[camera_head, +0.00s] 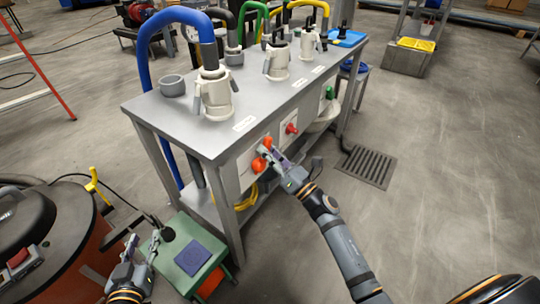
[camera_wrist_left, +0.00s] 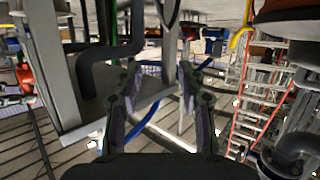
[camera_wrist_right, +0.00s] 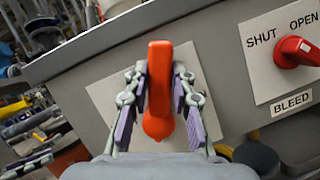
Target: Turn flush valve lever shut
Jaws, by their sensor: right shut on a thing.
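The flush valve lever is a red-orange handle (camera_wrist_right: 159,85) on a pale square plate (camera_wrist_right: 110,95) on the front panel of the grey metal bench. In the right wrist view it stands upright between my right gripper's fingers, and it also shows in the head view (camera_head: 259,164). My right gripper (camera_wrist_right: 160,98) is shut on this lever, with a finger on each side. The plate's own label is hidden behind the lever and fingers. My left gripper (camera_wrist_left: 160,95) is open and empty; in the head view it (camera_head: 145,243) hangs beside the green stool, away from the bench.
Right of the lever is a red bleed knob (camera_wrist_right: 297,52) on a plate marked SHUT and OPEN. A green stool (camera_head: 182,252) with a dark cloth stands before the bench. A vessel (camera_head: 68,235) stands at left. The floor to the right, around the drain grate (camera_head: 367,165), is clear.

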